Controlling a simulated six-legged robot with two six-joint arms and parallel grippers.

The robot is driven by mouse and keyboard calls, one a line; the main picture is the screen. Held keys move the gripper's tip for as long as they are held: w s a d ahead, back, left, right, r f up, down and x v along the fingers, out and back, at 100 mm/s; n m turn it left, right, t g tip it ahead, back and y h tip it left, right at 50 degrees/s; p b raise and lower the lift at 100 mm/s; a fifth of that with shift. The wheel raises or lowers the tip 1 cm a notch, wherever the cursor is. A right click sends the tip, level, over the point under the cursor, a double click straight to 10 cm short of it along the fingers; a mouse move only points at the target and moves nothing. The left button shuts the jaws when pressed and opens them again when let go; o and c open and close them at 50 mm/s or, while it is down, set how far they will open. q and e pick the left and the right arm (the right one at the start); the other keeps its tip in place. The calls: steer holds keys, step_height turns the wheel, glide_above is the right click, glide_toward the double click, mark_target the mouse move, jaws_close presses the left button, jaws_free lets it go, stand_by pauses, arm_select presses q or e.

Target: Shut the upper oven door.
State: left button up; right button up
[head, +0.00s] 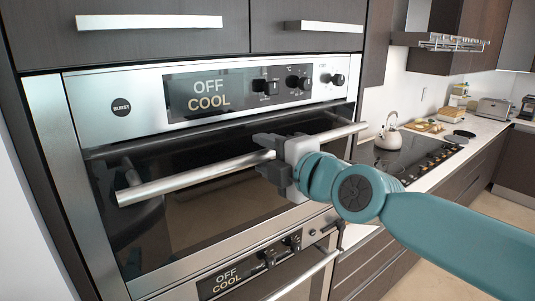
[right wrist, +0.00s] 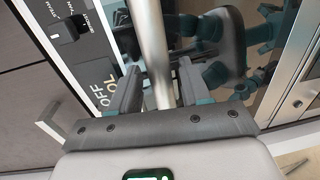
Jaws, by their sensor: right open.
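The upper oven door (head: 200,222) has dark glass and a long silver bar handle (head: 190,178). My right gripper (head: 264,156) is at the right half of the handle, with one finger above the bar and one below. The right wrist view shows the open fingers (right wrist: 160,88) on either side of the handle (right wrist: 152,45), with space between. My left gripper is out of view.
The control panel (head: 143,88) with knobs is above the door, reading OFF COOL. A lower oven (head: 240,283) is beneath. To the right, a counter holds a cooktop (head: 405,160), a kettle (head: 391,136) and a toaster (head: 494,109). Drawer handles (head: 150,22) project above.

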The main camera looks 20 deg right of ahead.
mark_target(249, 142)
steer(key=shift+w+f, duration=0.1)
steer(key=shift+w, duration=0.2)
steer(key=c, duration=0.4)
jaws_close()
steer(key=shift+w+a+r+p, duration=0.2)
steer(key=shift+w+r, duration=0.05)
steer(key=shift+w, duration=0.3)
steer(key=shift+w+a+r+p, duration=0.15)
steer(key=shift+w+r, duration=0.05)
steer(key=shift+w, duration=0.3)
steer(key=shift+w+a, duration=0.15)
steer(key=shift+w, duration=0.2)
steer(key=shift+s, duration=0.1)
steer(key=shift+o, duration=2)
jaws_free()
steer(key=shift+a, duration=0.1)
